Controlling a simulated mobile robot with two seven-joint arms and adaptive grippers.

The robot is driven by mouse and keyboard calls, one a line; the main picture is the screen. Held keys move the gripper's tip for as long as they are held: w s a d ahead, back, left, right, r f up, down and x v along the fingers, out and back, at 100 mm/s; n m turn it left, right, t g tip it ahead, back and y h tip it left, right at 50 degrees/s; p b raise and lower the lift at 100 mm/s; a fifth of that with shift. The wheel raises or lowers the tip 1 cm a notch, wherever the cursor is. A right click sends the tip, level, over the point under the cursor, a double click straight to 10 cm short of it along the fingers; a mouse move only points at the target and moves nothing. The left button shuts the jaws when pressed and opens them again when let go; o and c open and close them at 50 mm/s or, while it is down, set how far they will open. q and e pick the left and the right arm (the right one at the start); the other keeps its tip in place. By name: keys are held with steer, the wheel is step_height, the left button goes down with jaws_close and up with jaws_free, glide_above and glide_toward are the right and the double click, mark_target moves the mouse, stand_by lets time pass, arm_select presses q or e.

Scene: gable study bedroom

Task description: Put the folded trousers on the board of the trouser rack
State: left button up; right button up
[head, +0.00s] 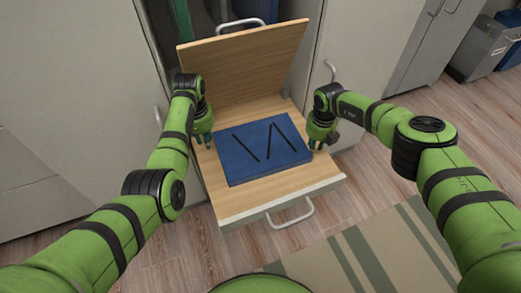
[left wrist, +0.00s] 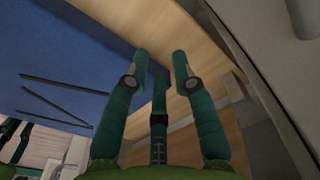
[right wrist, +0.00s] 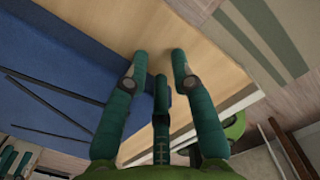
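The folded trousers (head: 262,150) are a flat blue block with dark lines on top. They lie flat on the light wooden board (head: 285,190) of the pulled-out rack, with bare wood around them. My left gripper (head: 204,141) points down beside their left edge; my right gripper (head: 318,144) points down beside their right edge. The left wrist view shows the trousers (left wrist: 70,60) left of spread, empty fingers. The right wrist view shows the trousers (right wrist: 60,85) left of spread, empty fingers. I cannot tell whether any fingertip touches the cloth.
A tilted wooden panel (head: 245,60) stands behind the trousers. The rack's pale front edge has a metal handle (head: 290,214). Pale cabinet doors (head: 70,80) flank the opening. A striped rug (head: 370,250) lies on the wood floor in front. A grey bin (head: 482,48) stands far right.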

steer(key=shift+r, duration=0.15)
arm_select(q)
step_height(320, 180, up, 8)
steer(key=shift+s+r, duration=0.25)
arm_select(e)
step_height(320, 180, up, 12)
steer(key=shift+s, duration=0.45)
steer(key=shift+f, duration=0.2)
stand_by(0.7)
